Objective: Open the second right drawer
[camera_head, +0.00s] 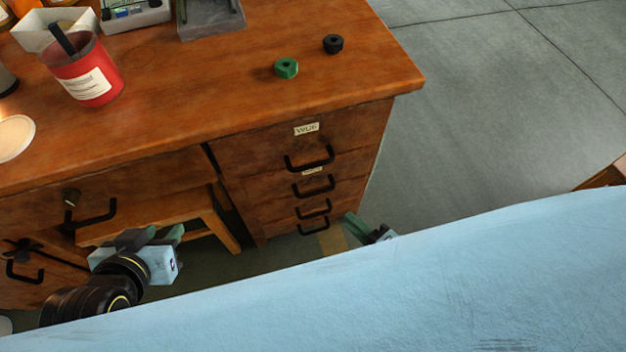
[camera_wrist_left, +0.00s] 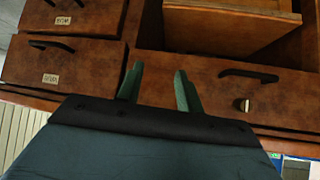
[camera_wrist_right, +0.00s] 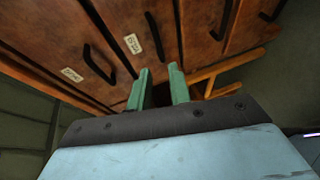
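The right drawer stack of the wooden desk shows several drawers, all closed, each with a black bar handle. The second right drawer (camera_head: 285,190) has its handle (camera_head: 314,188) below the labelled top drawer (camera_head: 250,152). In the right wrist view, the second drawer's handle (camera_wrist_right: 153,32) and white label (camera_wrist_right: 132,44) lie beyond the fingertips. My right gripper (camera_head: 352,222) is open and empty, low by the stack's right side, apart from the handles; my body hides part of it. My left gripper (camera_head: 178,238) is open and empty in front of the desk's left part.
A wooden stool (camera_head: 205,215) stands under the desk. The left drawer (camera_head: 130,180) has a handle and a knob. On the desktop are a red pot (camera_head: 88,75), a green nut-like part (camera_head: 286,68) and a black one (camera_head: 333,44).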

